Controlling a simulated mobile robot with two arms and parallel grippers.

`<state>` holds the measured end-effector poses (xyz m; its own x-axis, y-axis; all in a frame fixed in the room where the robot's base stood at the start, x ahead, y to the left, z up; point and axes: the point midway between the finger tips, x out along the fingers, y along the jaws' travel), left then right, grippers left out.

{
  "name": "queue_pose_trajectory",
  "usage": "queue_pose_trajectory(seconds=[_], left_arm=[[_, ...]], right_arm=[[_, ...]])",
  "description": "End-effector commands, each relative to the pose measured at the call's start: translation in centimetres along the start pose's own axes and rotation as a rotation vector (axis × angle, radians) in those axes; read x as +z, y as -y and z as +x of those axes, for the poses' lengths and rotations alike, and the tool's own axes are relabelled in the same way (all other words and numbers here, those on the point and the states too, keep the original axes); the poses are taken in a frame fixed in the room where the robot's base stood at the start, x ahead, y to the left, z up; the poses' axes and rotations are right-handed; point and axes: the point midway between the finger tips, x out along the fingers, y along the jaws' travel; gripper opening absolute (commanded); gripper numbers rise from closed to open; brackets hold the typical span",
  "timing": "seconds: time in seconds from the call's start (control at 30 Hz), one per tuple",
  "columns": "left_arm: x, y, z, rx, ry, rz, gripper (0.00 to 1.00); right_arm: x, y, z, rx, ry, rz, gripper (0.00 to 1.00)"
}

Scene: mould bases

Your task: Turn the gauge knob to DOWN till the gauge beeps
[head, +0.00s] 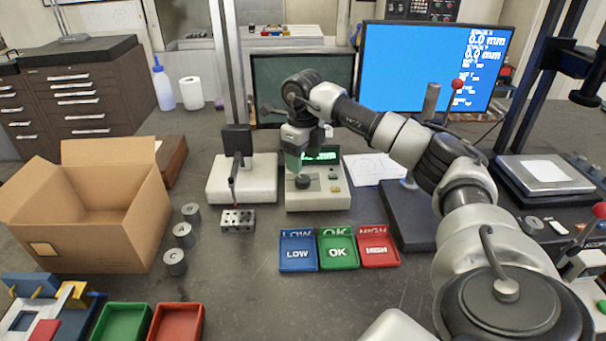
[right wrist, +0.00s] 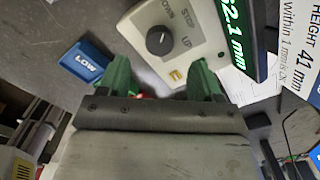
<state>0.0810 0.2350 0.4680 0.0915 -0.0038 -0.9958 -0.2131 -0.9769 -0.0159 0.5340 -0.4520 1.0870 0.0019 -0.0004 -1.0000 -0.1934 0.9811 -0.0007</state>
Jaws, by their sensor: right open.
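The gauge (head: 330,200) is a pale box with a green-lit display, at the middle of the table. Its dark round knob (head: 302,182) sits on the sloped front; in the right wrist view the knob (right wrist: 159,41) has a small white mark, with the words DOWN, STOP and UP around it. The display (right wrist: 238,45) is partly cut off there and ends in "2.1 mm". My right gripper (head: 299,163) is above the knob; in the right wrist view its green fingers (right wrist: 160,75) are apart with nothing between them. The knob lies beyond the fingertips, untouched. My left gripper is out of view.
Blue LOW (head: 298,267), green OK (head: 338,267) and red HIGH (head: 379,265) trays stand in front. A white stand (head: 240,190) and a drilled metal block (head: 238,220) are to the left, near several grey cylinders (head: 183,235) and an open cardboard box (head: 130,235).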

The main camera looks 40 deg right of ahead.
Motion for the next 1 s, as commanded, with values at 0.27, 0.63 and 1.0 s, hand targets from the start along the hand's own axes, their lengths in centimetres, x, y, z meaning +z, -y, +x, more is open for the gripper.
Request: queue_pose_trajectory(seconds=[0.27, 0.63, 1.0], left_arm=[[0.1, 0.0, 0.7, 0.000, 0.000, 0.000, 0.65], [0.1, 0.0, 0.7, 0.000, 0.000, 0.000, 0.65], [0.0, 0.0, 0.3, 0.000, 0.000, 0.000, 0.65]], right_arm=[[0.1, 0.0, -4.3, 0.001, 0.003, 0.000, 0.65], [0.0, 0.0, -5.0, 0.001, 0.001, 0.000, 0.65], [0.0, 0.0, -5.4, 0.001, 0.001, 0.000, 0.65]])
